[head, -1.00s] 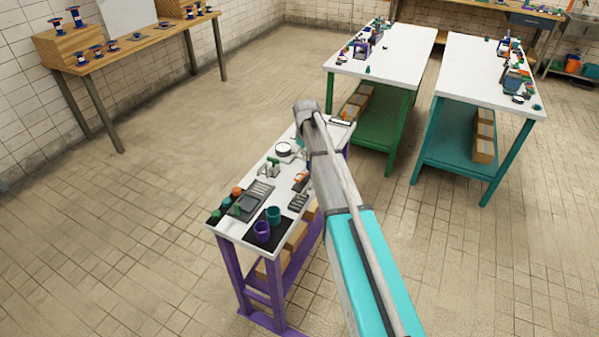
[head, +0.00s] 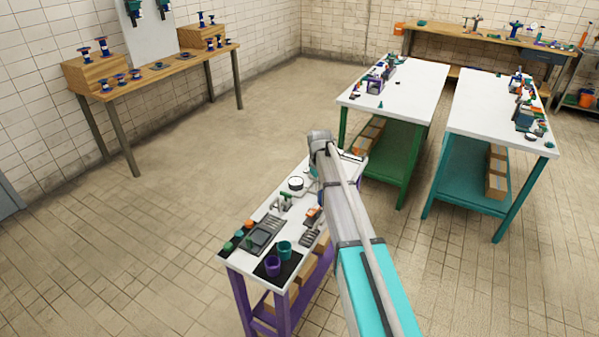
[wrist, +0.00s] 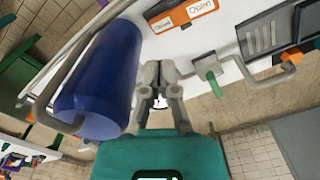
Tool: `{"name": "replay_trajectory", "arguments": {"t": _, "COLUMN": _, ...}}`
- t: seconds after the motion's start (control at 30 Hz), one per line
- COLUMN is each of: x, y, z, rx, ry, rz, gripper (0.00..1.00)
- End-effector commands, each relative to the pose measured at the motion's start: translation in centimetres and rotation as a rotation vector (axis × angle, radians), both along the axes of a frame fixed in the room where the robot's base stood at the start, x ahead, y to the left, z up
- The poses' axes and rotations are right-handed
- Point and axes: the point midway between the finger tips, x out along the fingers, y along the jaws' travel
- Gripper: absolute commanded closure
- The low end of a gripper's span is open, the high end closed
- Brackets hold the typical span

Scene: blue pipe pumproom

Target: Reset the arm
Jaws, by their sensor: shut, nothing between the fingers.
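My arm (head: 348,215) reaches out over the narrow white-topped table with purple legs (head: 238,262). In the wrist view my gripper (wrist: 160,68) has its grey fingers together, with nothing held. A large blue cylinder (wrist: 103,80) is just left of the fingers. An orange box with a white label (wrist: 182,14) lies beyond the fingertips. A green-handled item (wrist: 211,74) is to the right. In the head view the gripper itself is hidden by the arm.
The purple-legged table carries a purple cup (head: 273,266), a teal cup (head: 284,248), a grey tray (head: 264,237) and a round white-topped item (head: 296,184). A green-legged table (head: 400,90) and a teal-legged table (head: 490,125) stand to the right. Floor at left (head: 150,230) is clear.

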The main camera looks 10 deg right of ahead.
Motion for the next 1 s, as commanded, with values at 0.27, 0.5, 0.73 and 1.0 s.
{"name": "replay_trajectory", "arguments": {"t": 0.27, "x": -1.7, "y": 0.0, "z": 0.0, "rx": 0.000, "ry": 0.000, "rz": -0.018, "gripper": 1.00}}
{"name": "replay_trajectory", "arguments": {"t": 0.5, "x": -8.4, "y": 0.2, "z": 0.0, "rx": 0.000, "ry": 0.000, "rz": -0.103, "gripper": 1.00}}
{"name": "replay_trajectory", "arguments": {"t": 0.73, "x": -17.6, "y": 0.3, "z": 0.0, "rx": -0.001, "ry": 0.000, "rz": -0.232, "gripper": 1.00}}
{"name": "replay_trajectory", "arguments": {"t": 1.0, "x": -26.5, "y": 0.5, "z": 0.0, "rx": -0.001, "ry": 0.000, "rz": -0.368, "gripper": 1.00}}
